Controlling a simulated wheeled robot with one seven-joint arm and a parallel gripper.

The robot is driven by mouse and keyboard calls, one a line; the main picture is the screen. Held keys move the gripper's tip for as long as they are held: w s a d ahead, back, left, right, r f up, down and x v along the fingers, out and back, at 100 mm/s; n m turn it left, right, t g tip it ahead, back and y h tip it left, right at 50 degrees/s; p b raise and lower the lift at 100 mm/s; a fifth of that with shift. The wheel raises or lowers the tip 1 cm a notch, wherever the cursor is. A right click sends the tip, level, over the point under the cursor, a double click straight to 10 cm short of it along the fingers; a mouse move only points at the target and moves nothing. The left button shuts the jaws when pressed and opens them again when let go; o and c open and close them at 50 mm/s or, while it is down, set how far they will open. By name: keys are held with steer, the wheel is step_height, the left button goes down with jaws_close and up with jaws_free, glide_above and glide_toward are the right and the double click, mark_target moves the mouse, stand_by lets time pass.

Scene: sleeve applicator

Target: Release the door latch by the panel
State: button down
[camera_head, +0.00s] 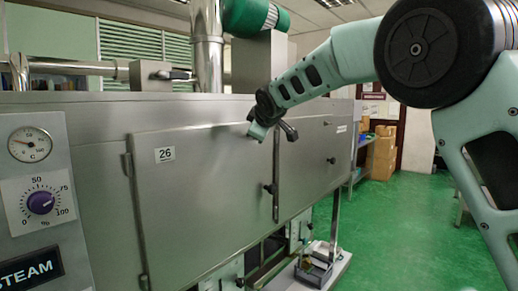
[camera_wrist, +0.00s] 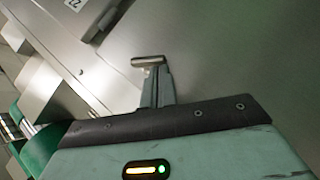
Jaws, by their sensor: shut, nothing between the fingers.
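The steel door labelled 26 (camera_head: 205,190) looks closed on the front of the machine, with hinges on its left edge. A small dark latch knob (camera_head: 269,188) sits at its right edge. The control panel (camera_head: 40,185) at the left has a gauge, a purple dial and a STEAM label. My gripper (camera_head: 257,132) is shut and empty, in front of the door's upper right corner, above the latch knob and apart from it. In the wrist view, my shut gripper (camera_wrist: 149,62) points at plain steel; whether it touches is unclear.
A second steel door (camera_head: 308,165) with its own latch (camera_head: 331,160) is to the right. A lower knob (camera_head: 240,282) and a small tray (camera_head: 314,270) sit below. Pipes (camera_head: 207,45) rise behind the machine. The green floor (camera_head: 400,240) at right is mostly clear.

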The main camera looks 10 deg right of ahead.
step_height(320, 180, down, 3)
steer(key=n+t+h+b, duration=0.1)
steer(key=n+t+b, duration=0.1)
steer(key=b, duration=0.9)
steer(key=n+t+h+b, duration=0.1)
steer(key=n+t+b, duration=0.1)
steer(key=b, duration=1)
steer(key=shift+f+n+t+h, duration=0.2)
steer(key=shift+n+t+h, duration=0.15)
steer(key=shift+t, duration=0.25)
steer(key=shift+r+n+t+b, duration=0.15)
steer(key=shift+n+t+b, duration=0.15)
steer(key=shift+b, duration=0.65)
